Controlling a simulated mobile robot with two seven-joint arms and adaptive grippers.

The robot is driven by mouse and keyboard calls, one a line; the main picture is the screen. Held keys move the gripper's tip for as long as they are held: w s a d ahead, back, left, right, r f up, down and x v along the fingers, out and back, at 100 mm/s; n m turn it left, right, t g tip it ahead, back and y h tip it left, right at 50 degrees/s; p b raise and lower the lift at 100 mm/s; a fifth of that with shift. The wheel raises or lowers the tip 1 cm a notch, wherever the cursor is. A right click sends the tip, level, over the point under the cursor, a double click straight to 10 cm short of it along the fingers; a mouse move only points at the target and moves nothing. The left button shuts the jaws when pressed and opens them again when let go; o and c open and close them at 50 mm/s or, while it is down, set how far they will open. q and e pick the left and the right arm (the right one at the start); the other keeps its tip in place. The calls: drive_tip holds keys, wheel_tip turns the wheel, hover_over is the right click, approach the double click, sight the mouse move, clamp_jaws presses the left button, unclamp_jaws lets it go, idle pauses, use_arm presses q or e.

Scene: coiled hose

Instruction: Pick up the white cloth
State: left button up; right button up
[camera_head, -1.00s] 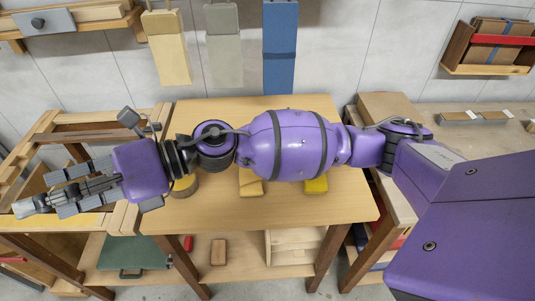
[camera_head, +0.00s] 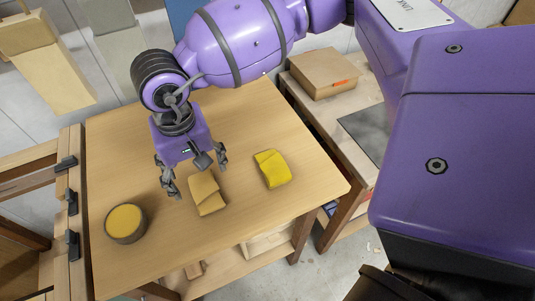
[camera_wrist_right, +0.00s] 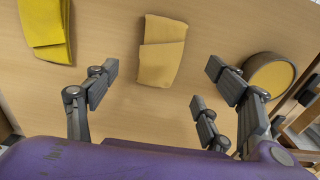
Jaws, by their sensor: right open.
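A folded cream-tan cloth (camera_head: 207,194) lies flat on the wooden table, and it also shows in the right wrist view (camera_wrist_right: 161,52). No clearly white cloth shows; this is the palest one. My right gripper (camera_head: 198,181) points down over the table just behind and above this cloth, with its fingers spread and nothing between them. In the right wrist view the open fingers (camera_wrist_right: 160,76) stand on either side of the cloth's near end, apart from it. My left gripper is not in view.
A folded yellow cloth (camera_head: 272,170) lies to the right of the tan one. A round dark tin with a yellow top (camera_head: 125,223) stands to the left. A cardboard box (camera_head: 323,73) sits on the right-hand bench. The table's front is clear.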

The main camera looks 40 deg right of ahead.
sight(205, 189)
drive_tip(key=f, duration=0.5)
drive_tip(key=shift+s+f+p, duration=0.2)
drive_tip(key=shift+f+p, duration=0.1)
drive_tip(key=shift+f, duration=0.6)
drive_tip(key=c, duration=1.2)
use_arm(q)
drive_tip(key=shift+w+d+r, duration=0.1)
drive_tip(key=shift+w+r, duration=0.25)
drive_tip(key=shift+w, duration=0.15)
use_arm(e)
drive_tip(key=shift+r, duration=0.1)
drive_tip(key=shift+r, duration=0.1)
